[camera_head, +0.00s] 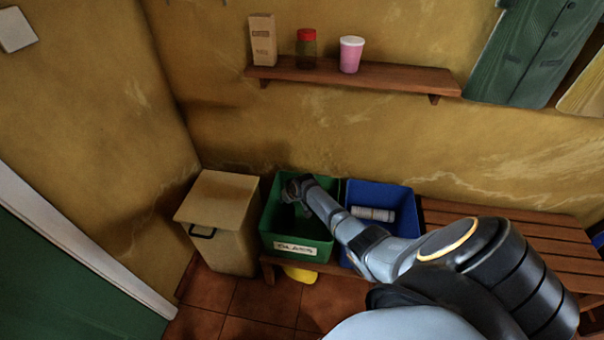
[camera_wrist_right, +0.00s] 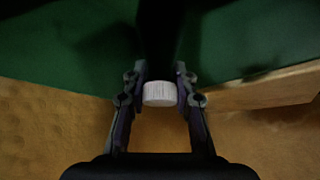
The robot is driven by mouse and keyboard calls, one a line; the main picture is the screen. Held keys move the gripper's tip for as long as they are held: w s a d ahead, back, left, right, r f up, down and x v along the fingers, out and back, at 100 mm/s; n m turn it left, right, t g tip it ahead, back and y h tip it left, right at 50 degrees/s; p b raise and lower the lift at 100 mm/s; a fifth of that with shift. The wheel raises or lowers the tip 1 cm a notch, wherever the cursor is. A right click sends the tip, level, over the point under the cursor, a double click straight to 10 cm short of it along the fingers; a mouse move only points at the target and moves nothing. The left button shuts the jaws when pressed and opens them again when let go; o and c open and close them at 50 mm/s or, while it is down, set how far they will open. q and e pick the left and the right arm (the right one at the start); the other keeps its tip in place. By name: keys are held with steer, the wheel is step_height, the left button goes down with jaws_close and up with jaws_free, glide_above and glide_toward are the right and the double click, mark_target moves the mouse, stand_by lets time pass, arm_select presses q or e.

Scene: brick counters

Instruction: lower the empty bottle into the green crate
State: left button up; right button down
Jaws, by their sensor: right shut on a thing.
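The green crate (camera_head: 318,241) with a "GLASS" label stands on the low wooden bench. My right arm reaches in from the lower right, and its gripper (camera_head: 297,192) is over the crate's opening near the back left. In the right wrist view the gripper (camera_wrist_right: 160,80) is shut on the bottle, with its white ribbed cap (camera_wrist_right: 160,94) between the two fingers. The bottle's body (camera_wrist_right: 158,35) looks very dark there, with green crate surfaces around it. The head view hides most of the bottle behind the arm. My left gripper is not in view.
A blue crate (camera_head: 404,224) holding a pale cylinder (camera_head: 373,214) stands right of the green one. A beige lidded bin (camera_head: 222,232) is close on the left. A wall shelf (camera_head: 400,79) above holds a carton, a red-lidded jar and a pink cup. A yellow object (camera_head: 300,275) lies below the bench.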

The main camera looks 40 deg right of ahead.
steer(key=shift+f+b, duration=0.9)
steer(key=shift+f, duration=0.15)
stand_by(0.4)
steer(key=c, duration=1)
jaws_free()
steer(key=v, duration=1.2)
